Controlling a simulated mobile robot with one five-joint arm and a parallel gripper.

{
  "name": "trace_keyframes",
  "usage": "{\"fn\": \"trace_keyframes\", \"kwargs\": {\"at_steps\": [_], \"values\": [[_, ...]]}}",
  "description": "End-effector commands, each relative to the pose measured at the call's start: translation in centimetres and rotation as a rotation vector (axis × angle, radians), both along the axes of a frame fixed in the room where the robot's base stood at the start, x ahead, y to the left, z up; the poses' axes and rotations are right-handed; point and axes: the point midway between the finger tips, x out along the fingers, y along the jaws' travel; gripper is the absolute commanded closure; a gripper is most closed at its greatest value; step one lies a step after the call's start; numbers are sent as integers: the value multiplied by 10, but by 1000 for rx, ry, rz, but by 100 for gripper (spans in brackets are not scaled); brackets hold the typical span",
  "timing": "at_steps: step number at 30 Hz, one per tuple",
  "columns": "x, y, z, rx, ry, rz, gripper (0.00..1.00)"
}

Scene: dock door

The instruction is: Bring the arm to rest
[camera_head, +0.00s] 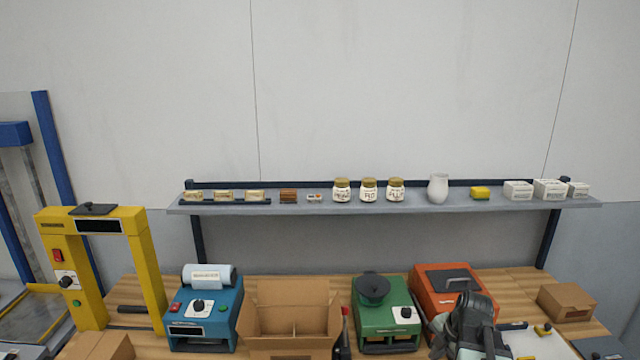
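My gripper (468,322) shows at the bottom right as a dark grey and black shape with a pale part below it. It is in front of the orange machine (448,283) and covers part of its front. It is just right of the green machine (385,318). The fingertips cannot be made out, and the rest of my arm is mostly below the picture's lower edge. I cannot tell whether the gripper holds anything.
The wooden bench (515,287) also carries a yellow frame (148,270), a blue machine (205,320), an open carton (290,318) and a small closed box (566,302). A wall shelf (330,206) with jars and boxes is above. The wall higher up is bare.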

Motion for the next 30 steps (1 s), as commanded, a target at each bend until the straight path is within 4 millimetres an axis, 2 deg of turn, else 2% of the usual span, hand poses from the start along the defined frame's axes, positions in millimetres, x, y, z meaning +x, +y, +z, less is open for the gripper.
{"fn": "trace_keyframes", "kwargs": {"at_steps": [1,4,6,9,12,15,19,21,24,30], "values": [[7,45,-19,11,24,6,100],[6,131,-41,47,106,-126,100],[-2,175,-51,68,168,-300,100],[-16,211,-59,88,236,-598,100],[-30,221,-61,107,281,-949,100],[-40,211,-60,130,301,-1314,100],[-47,206,-60,157,302,-1670,100],[-48,205,-60,172,301,-1790,100],[-49,205,-60,187,300,-1878,100],[-48,204,-60,192,299,-1896,100]]}}
